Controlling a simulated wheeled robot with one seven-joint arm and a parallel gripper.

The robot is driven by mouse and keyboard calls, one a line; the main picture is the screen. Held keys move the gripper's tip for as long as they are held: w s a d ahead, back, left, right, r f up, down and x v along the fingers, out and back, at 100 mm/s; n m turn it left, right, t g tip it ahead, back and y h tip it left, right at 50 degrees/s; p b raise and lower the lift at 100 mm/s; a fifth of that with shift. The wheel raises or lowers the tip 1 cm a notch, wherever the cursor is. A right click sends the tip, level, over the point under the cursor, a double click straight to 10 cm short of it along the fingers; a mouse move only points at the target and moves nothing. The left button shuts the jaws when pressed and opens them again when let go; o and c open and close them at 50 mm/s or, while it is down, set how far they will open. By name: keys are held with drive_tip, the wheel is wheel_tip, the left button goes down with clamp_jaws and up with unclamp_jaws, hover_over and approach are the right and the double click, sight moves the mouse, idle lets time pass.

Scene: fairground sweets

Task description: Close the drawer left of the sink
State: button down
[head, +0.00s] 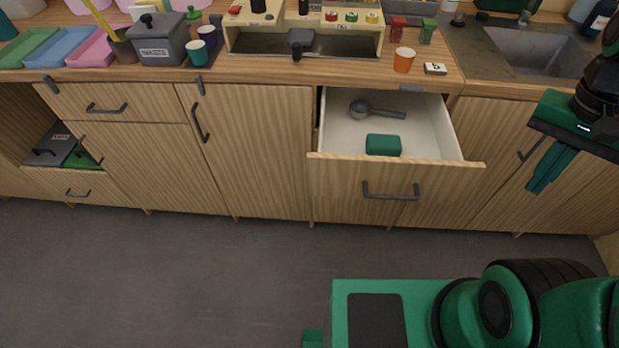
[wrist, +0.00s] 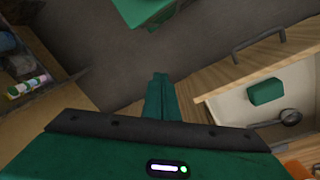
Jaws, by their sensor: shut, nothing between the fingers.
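The drawer (head: 393,187) left of the sink is pulled open, with a dark bar handle (head: 390,196) on its wooden front. Inside lie a grey scoop (head: 372,109) and a green block (head: 383,145). The sink (head: 540,55) is set in the counter at the right. My gripper (head: 535,188) is shut and empty, in front of the cupboard below the sink, to the right of the open drawer and apart from it. In the wrist view my gripper (wrist: 158,85) points down towards the floor, and the open drawer (wrist: 262,100) with its handle (wrist: 258,45) is at the right.
An orange cup (head: 404,60) and a small label block (head: 435,68) stand on the counter above the drawer. Another drawer (head: 120,105) at the left is shut. A shelf with small items (wrist: 28,87) shows in the wrist view.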

drive_tip(key=w+a+f+m+t+h, duration=0.1)
drive_tip(key=w+a+m, duration=0.1)
drive_tip(key=w+a, duration=0.35)
drive_tip(key=w+a+f+m+h, duration=0.1)
drive_tip(key=w+a+h, duration=0.1)
drive_tip(key=a, duration=0.7)
drive_tip(key=w+a+m+t+h, duration=0.1)
drive_tip(key=w+a+m, duration=0.15)
drive_tip(key=a, duration=0.45)
drive_tip(key=s+a+f+m+t, duration=0.25)
drive_tip(key=s+a, duration=0.25)
drive_tip(key=a, duration=0.6)
drive_tip(key=s+a+f+m+t, duration=0.1)
drive_tip(key=s+a+f+t, duration=0.3)
drive_tip(key=a, duration=0.8)
drive_tip(key=g, duration=0.2)
approach(319, 183)
wheel_tip(319, 183, down, 4)
drive_tip(key=d, duration=0.2)
drive_tip(key=shift+w+a+r, duration=0.1)
drive_tip(key=shift+w+r, duration=0.05)
drive_tip(key=shift+w, duration=0.95)
